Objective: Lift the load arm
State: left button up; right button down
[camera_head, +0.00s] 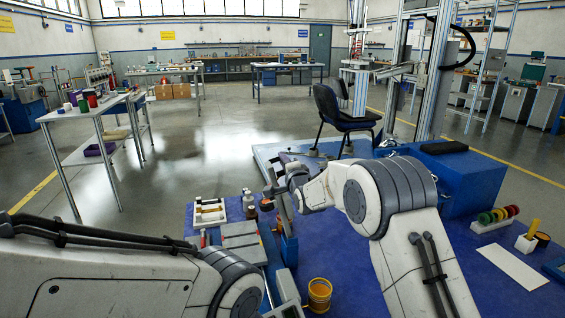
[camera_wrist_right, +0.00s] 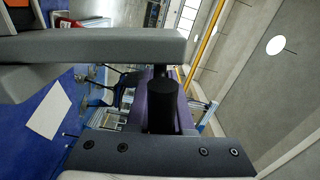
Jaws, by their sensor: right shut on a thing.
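My right gripper (camera_head: 275,180) is near the middle of the head view, at the left edge of the pale platform, and small there. In the right wrist view its two fingers (camera_wrist_right: 165,98) are shut on a black cylindrical grip (camera_wrist_right: 162,106). A purple bar (camera_wrist_right: 185,112) runs beside and behind this grip; I take the two to be the load arm and its handle. In the head view the wrist largely hides the held part.
A blue box (camera_head: 465,182) stands right of my right arm. The blue mat (camera_head: 345,262) holds a white tray (camera_head: 209,212), a yellow-orange cup (camera_head: 319,292), a white sheet (camera_head: 510,266) and colored rings (camera_head: 497,216). A work table (camera_head: 82,112) stands at left. Open floor lies behind.

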jog(key=c, duration=0.8)
grip_release()
jog(key=v, duration=1)
jog(key=shift+s, duration=0.2)
